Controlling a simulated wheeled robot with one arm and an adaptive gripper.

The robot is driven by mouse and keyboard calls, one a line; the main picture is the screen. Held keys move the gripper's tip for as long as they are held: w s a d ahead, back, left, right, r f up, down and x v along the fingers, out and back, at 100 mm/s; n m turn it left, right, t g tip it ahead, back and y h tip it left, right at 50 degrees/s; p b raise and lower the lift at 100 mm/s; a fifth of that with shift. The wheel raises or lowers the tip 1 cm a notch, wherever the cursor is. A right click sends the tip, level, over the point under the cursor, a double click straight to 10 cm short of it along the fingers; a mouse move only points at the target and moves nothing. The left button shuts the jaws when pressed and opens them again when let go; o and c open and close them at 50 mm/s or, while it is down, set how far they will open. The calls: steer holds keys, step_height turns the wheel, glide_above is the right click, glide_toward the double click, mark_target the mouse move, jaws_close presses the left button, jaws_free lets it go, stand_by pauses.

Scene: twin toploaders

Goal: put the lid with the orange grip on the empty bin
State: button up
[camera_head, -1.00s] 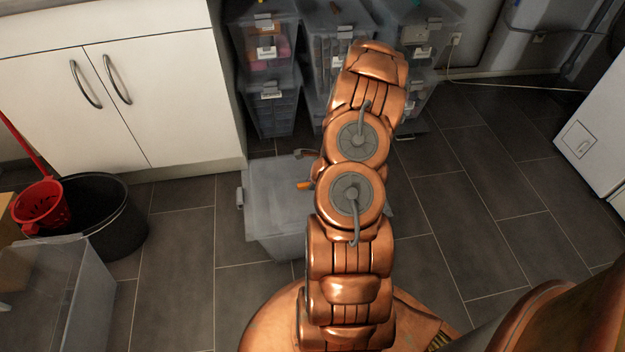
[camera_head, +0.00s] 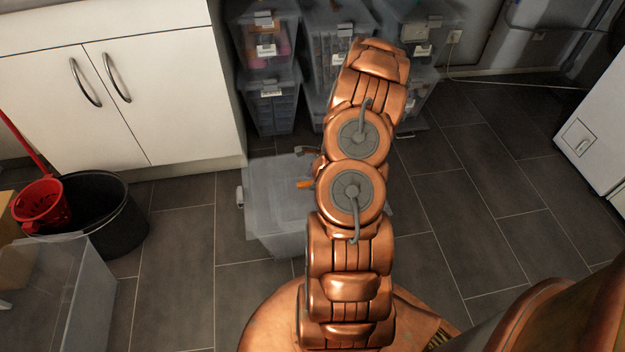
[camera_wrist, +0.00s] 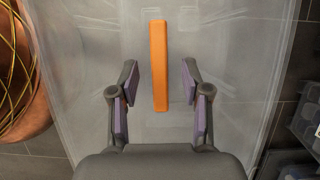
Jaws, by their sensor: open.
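The lid (camera_head: 270,180) is a translucent grey panel lying on top of a grey see-through bin (camera_head: 275,242) on the floor, in the middle of the head view. Its orange grip (camera_head: 304,184) shows just left of my arm, which hides the lid's right part. In the wrist view the orange grip (camera_wrist: 159,65) is a straight bar on the pale lid (camera_wrist: 225,60). My gripper (camera_wrist: 159,84) is open, with one finger on each side of the grip and a gap on both sides. Another clear bin (camera_head: 85,290) stands at the lower left, partly cut off; its contents are unclear.
A black tub (camera_head: 118,235) with a red basket (camera_head: 42,205) stands at the left, before white cabinets (camera_head: 170,95). Stacked clear boxes (camera_head: 275,100) stand at the back. A white appliance (camera_head: 600,130) is at the right. Tiled floor (camera_head: 490,200) is free at the right.

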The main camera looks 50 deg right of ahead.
steer(key=v, duration=1.1)
stand_by(0.3)
